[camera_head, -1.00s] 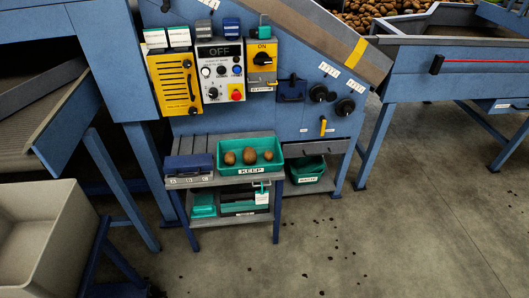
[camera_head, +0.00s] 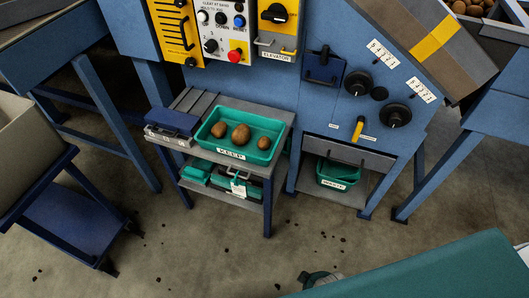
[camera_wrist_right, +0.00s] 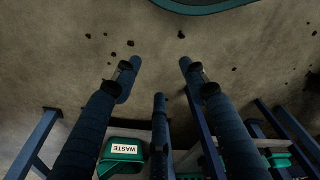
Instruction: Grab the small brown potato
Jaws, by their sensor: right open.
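Three brown potatoes lie apart in a green tray labelled KEEP (camera_head: 232,153) in the head view. The smallest potato (camera_head: 264,143) is at the right end, near the tray's right wall. A larger potato (camera_head: 241,132) lies in the middle and another potato (camera_head: 219,129) at the left. My right gripper (camera_wrist_right: 159,68) shows in the right wrist view with its fingers spread and nothing between them, over bare floor. It is away from the tray, and no potato shows in that view. My left gripper is not in view.
The tray stands on a small table with a blue box (camera_head: 172,122) to its left. A green WASTE bin (camera_head: 337,174) sits low to the right; it also shows in the wrist view (camera_wrist_right: 122,149). The control panel (camera_head: 222,32) rises behind. Floor in front is largely clear.

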